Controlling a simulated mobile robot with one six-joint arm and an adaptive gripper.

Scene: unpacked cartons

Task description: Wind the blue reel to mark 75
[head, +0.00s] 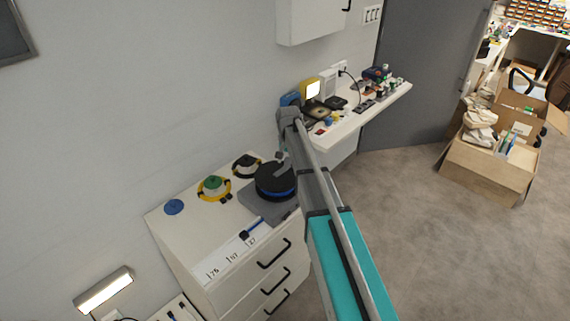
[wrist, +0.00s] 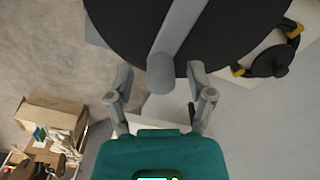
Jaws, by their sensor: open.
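The blue reel (head: 276,188), with a black top and a blue band around its side, sits on a grey base plate on the white drawer unit. In the wrist view its black top (wrist: 225,35) fills the upper middle. A grey crank arm (wrist: 180,28) crosses it and ends in a round knob (wrist: 161,73). My gripper (wrist: 159,76) is open, its fingers on either side of the knob, with no clear contact showing. A white strip (head: 230,258) carries marks 75, a middle one that looks like 47, and 27. A dark blue piece (head: 245,234) lies near the 27 end.
A green reel with yellow cable (head: 213,187), a black one (head: 246,165) and a small blue disc (head: 173,207) sit behind. A cluttered white shelf (head: 375,108) stands beyond. An open carton (head: 490,170) is on the floor at right; floor between is clear.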

